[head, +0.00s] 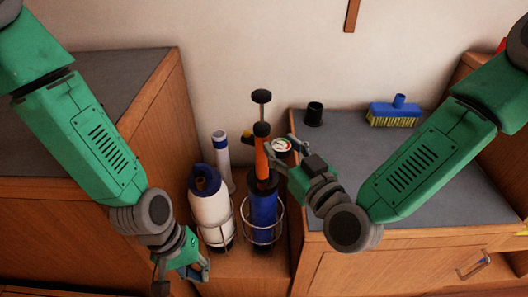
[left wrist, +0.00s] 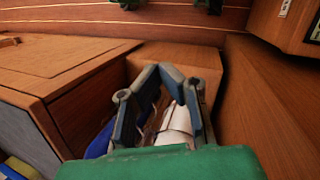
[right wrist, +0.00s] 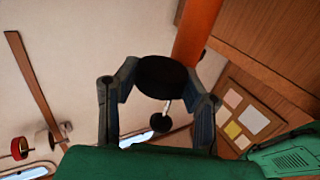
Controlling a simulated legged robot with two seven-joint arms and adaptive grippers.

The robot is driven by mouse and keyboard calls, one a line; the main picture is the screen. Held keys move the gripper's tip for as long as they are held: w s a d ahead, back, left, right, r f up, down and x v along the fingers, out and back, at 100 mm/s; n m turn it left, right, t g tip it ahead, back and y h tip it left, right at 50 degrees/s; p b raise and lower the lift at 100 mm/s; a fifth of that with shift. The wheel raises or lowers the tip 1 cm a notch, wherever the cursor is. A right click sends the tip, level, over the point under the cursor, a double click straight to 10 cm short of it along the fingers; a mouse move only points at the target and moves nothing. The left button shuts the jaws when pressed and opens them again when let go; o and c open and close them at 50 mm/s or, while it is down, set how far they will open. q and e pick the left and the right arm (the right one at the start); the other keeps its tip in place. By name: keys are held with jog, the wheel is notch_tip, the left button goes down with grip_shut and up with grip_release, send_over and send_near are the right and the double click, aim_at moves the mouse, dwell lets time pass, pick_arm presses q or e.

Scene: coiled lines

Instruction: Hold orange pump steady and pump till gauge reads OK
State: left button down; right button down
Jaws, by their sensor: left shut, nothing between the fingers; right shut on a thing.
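The orange pump (head: 262,163) stands upright in the head view, its black handle (head: 261,96) raised on a rod above the black cap. Its lower part is hidden by the blue bundle. The round gauge (head: 281,146) is at its right side; its white face is too small to read. My right gripper (head: 281,157) is at the pump's upper right. In the right wrist view, its fingers (right wrist: 162,88) close around a black round part in front of the orange barrel (right wrist: 198,28). My left gripper (head: 200,269) is low at the left, shut and empty, apart from the pump.
A white roll (head: 210,208) and a blue bundle (head: 263,208) stand in wire holders between two wooden cabinets. A white tube (head: 221,155) stands behind. A black cup (head: 314,116) and a blue brush (head: 395,112) sit on the right grey top (head: 345,150). The left top (head: 110,75) is clear.

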pick_arm(q)
jog(key=w+d+r+m, duration=0.4)
jog(key=w+r, duration=0.4)
jog(key=r, duration=0.1)
jog(key=w+d+r+m, duration=0.4)
jog(key=w+r, duration=0.5)
jog(key=w+d+r+m+t+y, duration=0.1)
jog(key=w+d+r+m, duration=0.15)
jog(key=r, duration=0.95)
jog(key=w+d+r+m+t+y, duration=0.1)
jog(key=d+r+m+t, duration=0.2)
jog(key=r, duration=0.9)
jog(key=shift+m+g, duration=0.55)
jog(key=shift+g, duration=0.15)
jog(key=f, duration=0.5)
jog(key=shift+s+a+f, duration=0.2)
jog(key=shift+a+f, duration=0.15)
jog(key=shift+a, duration=0.05)
jog(key=shift+d+f, duration=0.15)
jog(key=shift+f, duration=0.4)
